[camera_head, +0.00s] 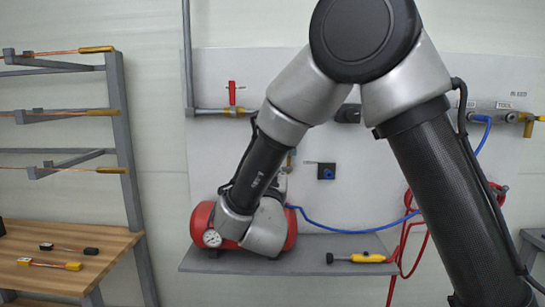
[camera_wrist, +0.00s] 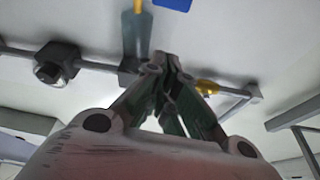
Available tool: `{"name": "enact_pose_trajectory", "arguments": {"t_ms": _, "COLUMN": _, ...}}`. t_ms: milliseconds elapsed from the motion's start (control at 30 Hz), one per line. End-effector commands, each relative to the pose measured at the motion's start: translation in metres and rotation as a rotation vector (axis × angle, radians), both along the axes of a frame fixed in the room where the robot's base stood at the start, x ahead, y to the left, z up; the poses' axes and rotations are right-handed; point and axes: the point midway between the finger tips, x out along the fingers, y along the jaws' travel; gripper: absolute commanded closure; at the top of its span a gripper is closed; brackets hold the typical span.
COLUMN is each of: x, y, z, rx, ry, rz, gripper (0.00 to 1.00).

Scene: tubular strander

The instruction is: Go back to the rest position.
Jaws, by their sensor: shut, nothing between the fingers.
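My gripper (camera_wrist: 172,72) shows in the wrist view, with its fingers drawn together and nothing between them. In the head view my arm reaches over from the right and bends down to the left. Its wrist end hangs in front of the red tank, and the gripper itself is hidden there. In the wrist view the fingers stand out against a pale panel with a grey pipe (camera_wrist: 100,66) behind them.
A red tank (camera_head: 202,221) with a gauge and a yellow-handled tool (camera_head: 362,258) sit on a grey shelf (camera_head: 310,243). Blue and red hoses hang right. A red-handled valve (camera_head: 233,94) is on the wall pipe. A wooden bench (camera_head: 60,245) with tools and a rack (camera_head: 118,110) stand left.

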Motion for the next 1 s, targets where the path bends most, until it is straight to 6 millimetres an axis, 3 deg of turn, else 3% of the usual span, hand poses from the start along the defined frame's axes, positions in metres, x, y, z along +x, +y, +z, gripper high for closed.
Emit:
{"name": "enact_pose_trajectory", "arguments": {"t_ms": 100, "x": -0.019, "y": 0.003, "z": -0.007, "rx": -0.002, "ry": 0.001, "rz": 0.003, "gripper": 1.0}}
{"name": "enact_pose_trajectory", "arguments": {"t_ms": 267, "x": -0.03, "y": 0.003, "z": -0.01, "rx": 0.002, "ry": 0.004, "rz": 0.004, "gripper": 1.0}}
{"name": "enact_pose_trajectory", "arguments": {"t_ms": 367, "x": -0.021, "y": -0.004, "z": -0.008, "rx": 0.026, "ry": 0.046, "rz": 0.033, "gripper": 1.0}}
{"name": "enact_pose_trajectory", "arguments": {"t_ms": 533, "x": 0.011, "y": -0.034, "z": 0.003, "rx": 0.104, "ry": 0.243, "rz": 0.184, "gripper": 1.0}}
{"name": "enact_pose_trajectory", "arguments": {"t_ms": 667, "x": 0.009, "y": -0.065, "z": 0.009, "rx": 0.13, "ry": 0.445, "rz": 0.323, "gripper": 1.0}}
{"name": "enact_pose_trajectory", "arguments": {"t_ms": 767, "x": -0.013, "y": -0.094, "z": 0.008, "rx": 0.115, "ry": 0.611, "rz": 0.4, "gripper": 1.0}}
{"name": "enact_pose_trajectory", "arguments": {"t_ms": 867, "x": -0.053, "y": -0.131, "z": 0.0, "rx": 0.083, "ry": 0.786, "rz": 0.437, "gripper": 1.0}}
{"name": "enact_pose_trajectory", "arguments": {"t_ms": 1000, "x": -0.132, "y": -0.192, "z": -0.019, "rx": 0.033, "ry": 1.055, "rz": 0.412, "gripper": 1.0}}
